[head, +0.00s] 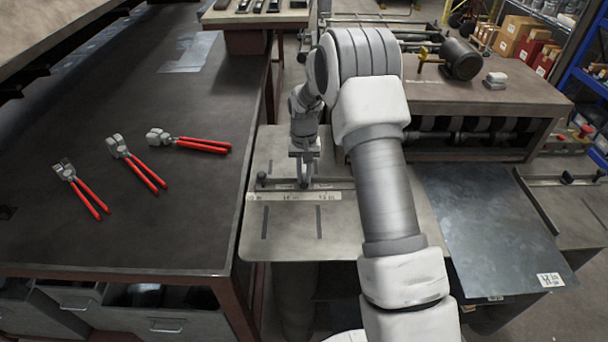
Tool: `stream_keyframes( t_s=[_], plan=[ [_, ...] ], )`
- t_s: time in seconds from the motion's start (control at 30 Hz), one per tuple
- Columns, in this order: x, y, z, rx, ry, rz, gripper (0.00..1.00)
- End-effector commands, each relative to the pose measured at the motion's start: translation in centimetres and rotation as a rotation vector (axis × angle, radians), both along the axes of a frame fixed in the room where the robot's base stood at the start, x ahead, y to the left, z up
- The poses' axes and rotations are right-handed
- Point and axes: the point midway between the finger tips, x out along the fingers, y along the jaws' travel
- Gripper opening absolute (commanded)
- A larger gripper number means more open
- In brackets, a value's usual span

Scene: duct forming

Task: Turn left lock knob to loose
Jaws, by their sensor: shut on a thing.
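A flat grey work plate (285,247) carries a crosswise fence bar with a pale scale strip (293,197) along its front. A small dark knob (262,178) stands free at the bar's left end, and nothing touches it. My gripper (307,180) points down at the bar, clearly right of that knob, above the line of the right slot. It is shut on a small part there, apparently the right-hand knob, which the fingers mostly hide. The small labels by the bar are too small to read. My arm covers the right end of the bar.
A dark bench (130,225) at the left holds several red-handled hand tools (135,163). A bench (480,100) with a dark cylindrical machine (460,58) stands behind at the right. A dark sheet (490,225) lies right of my arm. The plate's front left area is clear.

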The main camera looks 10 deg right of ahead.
Motion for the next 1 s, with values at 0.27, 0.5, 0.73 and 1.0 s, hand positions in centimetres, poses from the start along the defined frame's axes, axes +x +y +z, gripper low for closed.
stream_keyframes(
  t_s=[0.27, 0.5, 0.73, 1.0],
  plan=[
    [0.03, -0.02, -0.07, 0.001, -0.001, 0.167, 0.0],
    [0.03, 0.04, 0.08, 0.001, -0.001, 0.266, 0.0],
    [0.04, 0.03, 0.11, 0.0, -0.001, 0.265, 0.0],
    [0.03, 0.0, 0.07, 0.0, -0.001, 0.264, 0.44]
  ],
)
